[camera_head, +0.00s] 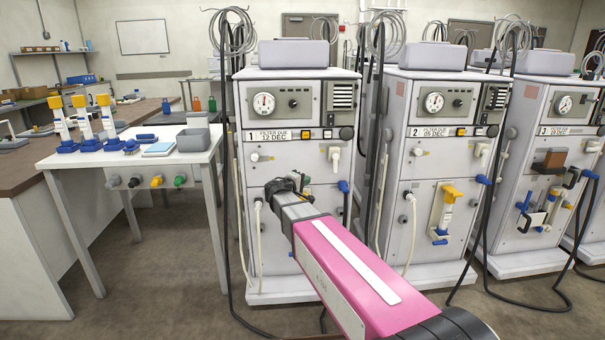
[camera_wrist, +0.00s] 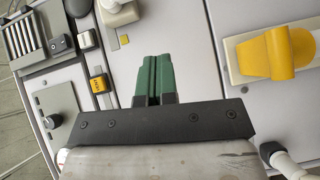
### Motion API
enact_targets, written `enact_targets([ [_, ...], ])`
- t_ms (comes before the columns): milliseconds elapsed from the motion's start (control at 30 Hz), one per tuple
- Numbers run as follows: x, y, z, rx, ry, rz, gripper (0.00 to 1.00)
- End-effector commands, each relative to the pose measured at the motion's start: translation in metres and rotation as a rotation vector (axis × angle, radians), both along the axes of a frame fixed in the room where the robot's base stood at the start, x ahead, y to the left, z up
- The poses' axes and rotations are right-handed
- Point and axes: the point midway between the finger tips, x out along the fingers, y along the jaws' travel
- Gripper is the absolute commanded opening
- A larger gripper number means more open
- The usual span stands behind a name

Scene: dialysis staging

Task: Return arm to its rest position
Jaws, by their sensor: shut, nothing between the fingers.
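My arm reaches across the head view as a pink link from the lower right. It ends in my dark gripper (camera_head: 284,186), in front of the lower panel of machine 1 (camera_head: 300,225). In the wrist view the green fingers of my gripper (camera_wrist: 153,78) are together with nothing between them. Past them is a white machine front with switches, a knob and a yellow tag. Whether the fingers touch the machine cannot be told.
Machine 2 (camera_head: 420,165) has a yellow-capped cartridge (camera_head: 446,205) on its front. Machine 3 (camera_head: 545,150) stands at right. A white table (camera_head: 88,160) at left holds several yellow-capped cartridges and a grey bin (camera_head: 193,140). Dark hoses hang between machines.

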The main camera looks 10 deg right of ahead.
Motion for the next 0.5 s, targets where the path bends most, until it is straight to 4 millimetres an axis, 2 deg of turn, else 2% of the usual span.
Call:
enact_targets([
  [167, -0.026, -0.028, -0.031, 0.114, 0.066, -0.064, 0.0],
  [267, -0.052, -0.051, -0.062, 0.234, 0.13, -0.125, 0.0],
  [400, -0.096, -0.078, -0.108, 0.43, 0.232, -0.222, 0.0],
  [500, -0.131, -0.091, -0.14, 0.584, 0.31, -0.294, 0.0],
])
